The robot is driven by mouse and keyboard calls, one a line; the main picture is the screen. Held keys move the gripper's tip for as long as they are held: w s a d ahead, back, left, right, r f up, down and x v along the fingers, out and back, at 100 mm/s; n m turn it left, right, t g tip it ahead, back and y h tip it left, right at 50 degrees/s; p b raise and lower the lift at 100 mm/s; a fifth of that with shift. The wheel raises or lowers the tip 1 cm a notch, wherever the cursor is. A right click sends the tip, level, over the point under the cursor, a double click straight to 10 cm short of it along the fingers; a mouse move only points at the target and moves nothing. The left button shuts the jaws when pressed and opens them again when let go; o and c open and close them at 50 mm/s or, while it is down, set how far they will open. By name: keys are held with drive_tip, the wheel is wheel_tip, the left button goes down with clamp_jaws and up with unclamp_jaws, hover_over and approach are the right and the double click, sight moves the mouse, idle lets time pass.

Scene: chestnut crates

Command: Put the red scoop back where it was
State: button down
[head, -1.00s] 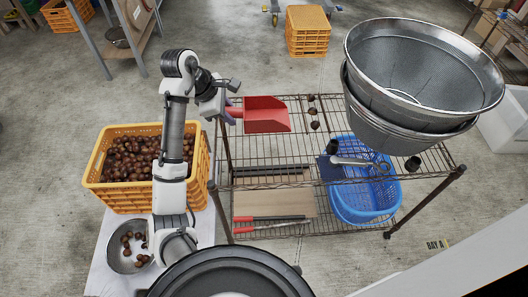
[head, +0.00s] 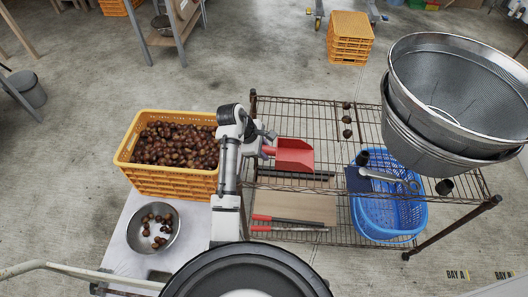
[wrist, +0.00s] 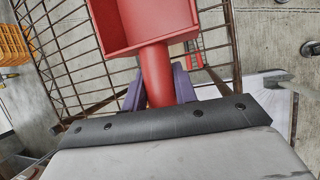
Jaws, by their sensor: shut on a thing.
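The red scoop (head: 294,155) is in my gripper (head: 265,146), over the left part of the wire rack's top shelf in the head view. In the wrist view the scoop's red handle (wrist: 157,75) sits between the two purple fingers of my gripper (wrist: 159,88), which are shut on it. The scoop's pan (wrist: 140,25) points away from my gripper, and its far end is cut off by the frame's top. I cannot tell whether the scoop touches the wires.
The wire rack (head: 325,110) holds stacked metal sieves (head: 440,150) at right and several chestnuts along its top. A blue basket (head: 390,225) sits lower. A yellow crate of chestnuts (head: 175,180) and a metal bowl (head: 133,238) are at left. The shelf's middle is mostly clear.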

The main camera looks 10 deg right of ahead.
drive_tip(key=shift+f, duration=0.9)
drive_tip(key=shift+f, duration=0.15)
drive_tip(key=c, duration=1.1)
unclamp_jaws()
drive_tip(key=v, duration=1.2)
drive_tip(key=shift+s, duration=0.1)
